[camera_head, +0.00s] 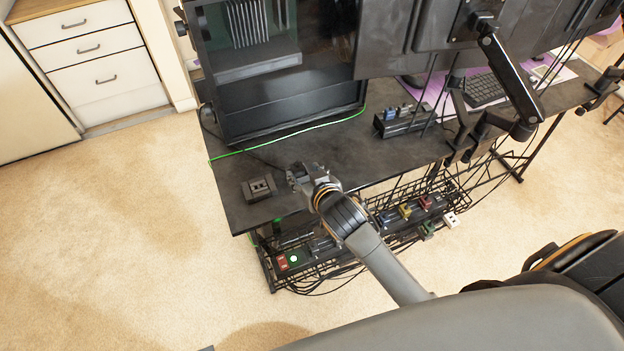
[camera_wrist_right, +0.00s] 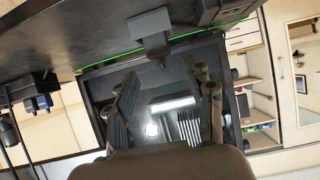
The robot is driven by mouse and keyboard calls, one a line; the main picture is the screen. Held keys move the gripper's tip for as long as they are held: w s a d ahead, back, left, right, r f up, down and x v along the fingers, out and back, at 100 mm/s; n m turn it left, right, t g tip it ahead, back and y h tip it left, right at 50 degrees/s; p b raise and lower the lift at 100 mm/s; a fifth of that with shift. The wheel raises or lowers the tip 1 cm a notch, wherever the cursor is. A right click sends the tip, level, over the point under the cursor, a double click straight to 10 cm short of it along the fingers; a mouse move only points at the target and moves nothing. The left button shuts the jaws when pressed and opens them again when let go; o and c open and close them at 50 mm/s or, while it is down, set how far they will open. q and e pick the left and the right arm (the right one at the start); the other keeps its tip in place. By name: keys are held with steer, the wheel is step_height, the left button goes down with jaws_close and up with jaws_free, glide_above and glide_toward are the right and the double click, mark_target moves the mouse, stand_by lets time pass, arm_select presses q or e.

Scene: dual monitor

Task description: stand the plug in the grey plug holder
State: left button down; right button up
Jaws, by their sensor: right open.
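The grey plug holder (camera_head: 259,188), a dark square block with slots, lies on the desk near its left front corner. In the right wrist view, which looks inverted, a dark block that seems to be the holder (camera_wrist_right: 222,10) is at the top right. A grey piece that looks like the plug (camera_wrist_right: 151,34) is at the top centre, beyond the fingertips and apart from them. My right gripper (camera_head: 303,176) is open, just right of the holder; its spread fingers also show in the wrist view (camera_wrist_right: 165,80) with nothing between them. My left gripper is not in view.
A black computer case (camera_head: 290,100) stands behind, with a green cable (camera_head: 290,138) along its front. A power strip (camera_head: 405,122) with blue plugs is on the desk to the right. A wire tray (camera_head: 330,240) with plugs and cables hangs below the front edge. Monitor arms stand at right.

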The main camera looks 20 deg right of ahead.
steer(key=v, duration=0.5)
steer(key=shift+s, duration=0.1)
stand_by(0.3)
